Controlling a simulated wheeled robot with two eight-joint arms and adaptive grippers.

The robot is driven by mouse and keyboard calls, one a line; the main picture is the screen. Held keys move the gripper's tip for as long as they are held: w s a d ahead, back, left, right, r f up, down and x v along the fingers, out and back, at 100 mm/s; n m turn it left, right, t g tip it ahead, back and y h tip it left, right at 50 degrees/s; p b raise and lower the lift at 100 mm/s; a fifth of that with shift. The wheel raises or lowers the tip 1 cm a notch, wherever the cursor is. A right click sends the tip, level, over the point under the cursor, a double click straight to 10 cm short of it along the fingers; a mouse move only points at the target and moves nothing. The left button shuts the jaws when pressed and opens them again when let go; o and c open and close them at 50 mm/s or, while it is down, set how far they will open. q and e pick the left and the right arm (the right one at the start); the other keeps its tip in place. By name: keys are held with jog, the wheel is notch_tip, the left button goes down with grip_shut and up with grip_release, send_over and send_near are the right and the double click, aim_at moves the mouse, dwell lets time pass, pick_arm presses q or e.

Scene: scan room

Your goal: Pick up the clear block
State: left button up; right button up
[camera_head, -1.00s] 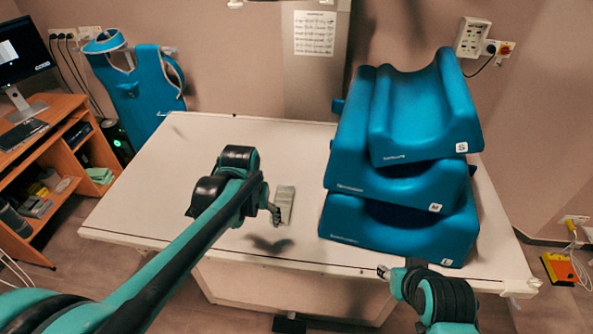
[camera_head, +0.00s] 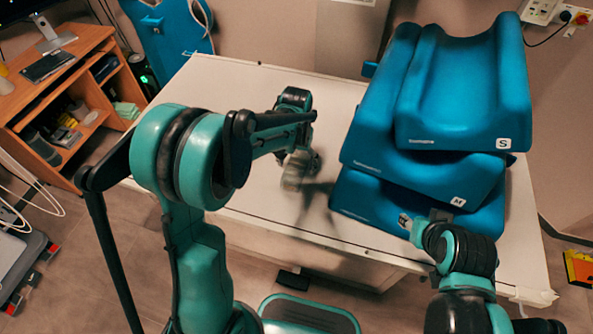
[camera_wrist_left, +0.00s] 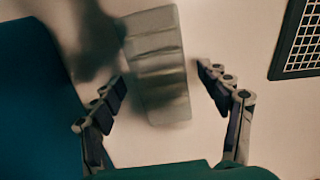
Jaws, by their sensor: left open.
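The clear block (camera_head: 291,178) is a greyish, see-through oblong on the white table, partly hidden by my left gripper (camera_head: 308,163) in the head view. In the left wrist view the clear block (camera_wrist_left: 155,62) lies lengthwise, with its near end between the two spread fingers of my left gripper (camera_wrist_left: 160,85). Both fingers stand clear of its sides, and the gripper is open and empty. How high the fingers are above the table I cannot tell. My right gripper (camera_head: 405,221) is by the table's front edge, in front of the blue cushions; its jaws are too small to read.
Stacked blue cushions (camera_head: 455,90) stand on the table (camera_head: 225,95) just right of the block. The table is bare to the left and behind. A dark grid panel (camera_wrist_left: 300,38) shows in the wrist view. A wooden desk (camera_head: 55,85) stands at the left.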

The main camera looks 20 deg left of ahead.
pick_arm(q)
jog(key=shift+f, duration=0.6)
jog(key=shift+r, duration=0.1)
jog(key=c, duration=1.6)
